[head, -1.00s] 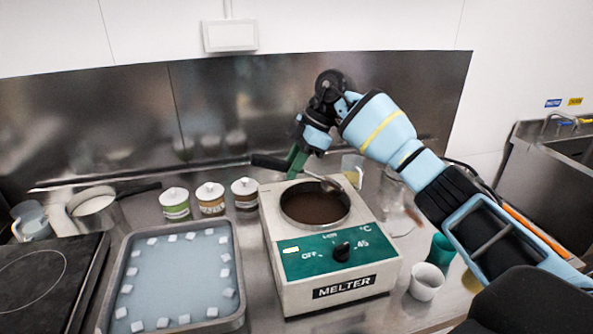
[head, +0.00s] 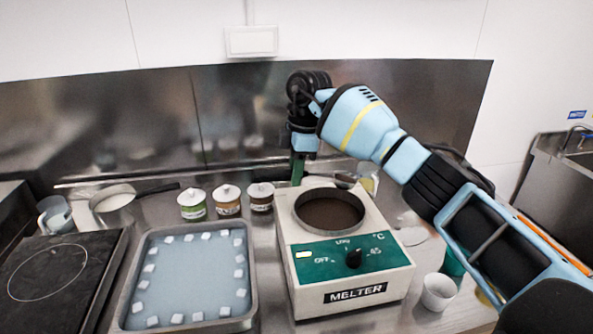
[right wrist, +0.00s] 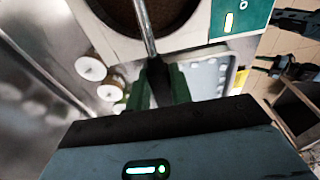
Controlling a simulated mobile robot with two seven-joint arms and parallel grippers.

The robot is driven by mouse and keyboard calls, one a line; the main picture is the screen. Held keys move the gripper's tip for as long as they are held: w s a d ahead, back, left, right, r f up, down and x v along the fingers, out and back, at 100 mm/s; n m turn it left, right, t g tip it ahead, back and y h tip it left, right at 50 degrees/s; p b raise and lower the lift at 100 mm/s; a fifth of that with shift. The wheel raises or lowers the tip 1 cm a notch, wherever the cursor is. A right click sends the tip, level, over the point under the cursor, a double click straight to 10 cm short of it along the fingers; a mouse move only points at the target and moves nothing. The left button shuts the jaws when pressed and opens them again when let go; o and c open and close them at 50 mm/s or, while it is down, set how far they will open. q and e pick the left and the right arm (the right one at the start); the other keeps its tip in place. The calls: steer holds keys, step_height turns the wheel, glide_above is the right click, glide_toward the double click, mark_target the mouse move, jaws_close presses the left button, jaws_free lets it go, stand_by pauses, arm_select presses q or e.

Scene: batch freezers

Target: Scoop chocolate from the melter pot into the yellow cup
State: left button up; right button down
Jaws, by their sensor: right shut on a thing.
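My right gripper (head: 298,172) is behind the melter's back left corner. Its green fingers are shut on the black handle (right wrist: 157,75) of a metal scoop. The scoop's bowl (head: 345,178) is near the back rim of the melter pot, toward the right; whether it holds chocolate is not clear. The melter (head: 350,261) stands on the counter, with brown chocolate (head: 331,213) in its round pot. A yellow object, perhaps the yellow cup (head: 486,297), is mostly hidden by my right arm. Another pale yellow vessel (head: 369,181) stands behind the melter.
A metal tray (head: 248,262) with white cubes lies left of the melter, three lidded jars (head: 227,201) behind it. A white cup (head: 438,292) and partly hidden green cup (head: 453,262) stand at right. A hob (head: 62,275) and saucepan (head: 113,203) are left.

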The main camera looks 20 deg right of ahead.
stand_by(0.4)
